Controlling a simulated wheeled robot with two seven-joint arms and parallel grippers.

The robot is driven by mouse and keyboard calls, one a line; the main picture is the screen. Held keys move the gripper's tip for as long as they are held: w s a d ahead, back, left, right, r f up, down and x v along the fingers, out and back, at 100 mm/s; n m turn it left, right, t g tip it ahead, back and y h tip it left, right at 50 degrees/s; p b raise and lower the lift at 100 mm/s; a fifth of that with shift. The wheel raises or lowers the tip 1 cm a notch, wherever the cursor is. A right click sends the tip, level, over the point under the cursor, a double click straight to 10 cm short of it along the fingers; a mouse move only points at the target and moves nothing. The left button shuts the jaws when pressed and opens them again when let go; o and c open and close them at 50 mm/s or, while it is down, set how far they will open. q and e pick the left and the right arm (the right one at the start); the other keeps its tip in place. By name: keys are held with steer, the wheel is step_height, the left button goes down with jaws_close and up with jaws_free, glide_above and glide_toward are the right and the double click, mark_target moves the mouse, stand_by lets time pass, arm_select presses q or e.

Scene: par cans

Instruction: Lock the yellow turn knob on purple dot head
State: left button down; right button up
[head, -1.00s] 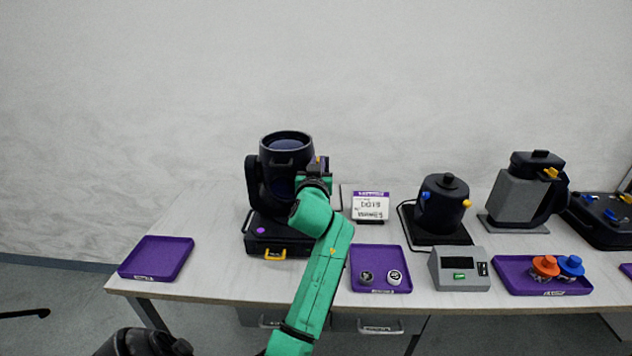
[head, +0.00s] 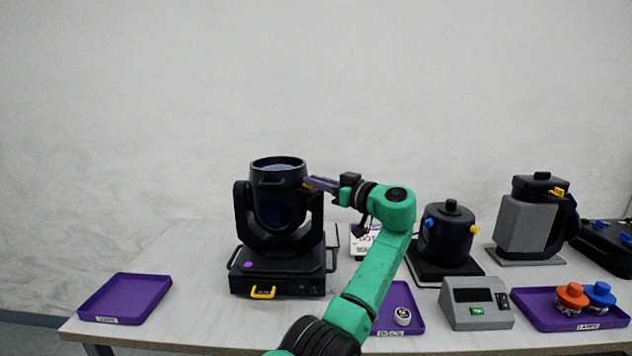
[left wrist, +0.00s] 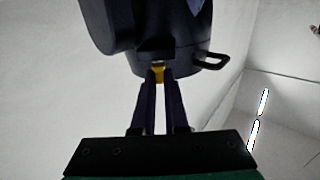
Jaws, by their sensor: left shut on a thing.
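The purple dot head (head: 278,225) is a black moving-head light on a base at the left of the table, with a purple dot (head: 248,264) on the base. My left gripper (head: 307,183) reaches it from the right, at the upper right side of its round barrel. In the left wrist view the two fingers (left wrist: 158,78) are shut on the yellow turn knob (left wrist: 158,72), which shows as a small yellow piece at the barrel. Most of the knob is hidden by the fingers. My right gripper is not in view.
An empty purple tray (head: 126,298) lies left of the head. To the right are a purple tray (head: 388,325), a grey box with a display (head: 475,302), a black can (head: 446,235), a grey-black unit (head: 530,222) and a tray with orange and blue parts (head: 535,315).

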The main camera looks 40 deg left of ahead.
arm_select(q)
steer(key=shift+w+r+n+g+p, duration=0.1)
steer(key=shift+n+g+p, duration=0.5)
steer(key=shift+g, duration=0.3)
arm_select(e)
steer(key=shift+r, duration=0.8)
arm_select(q)
steer(key=c, duration=1.2)
jaws_free()
steer(key=shift+a, duration=0.1)
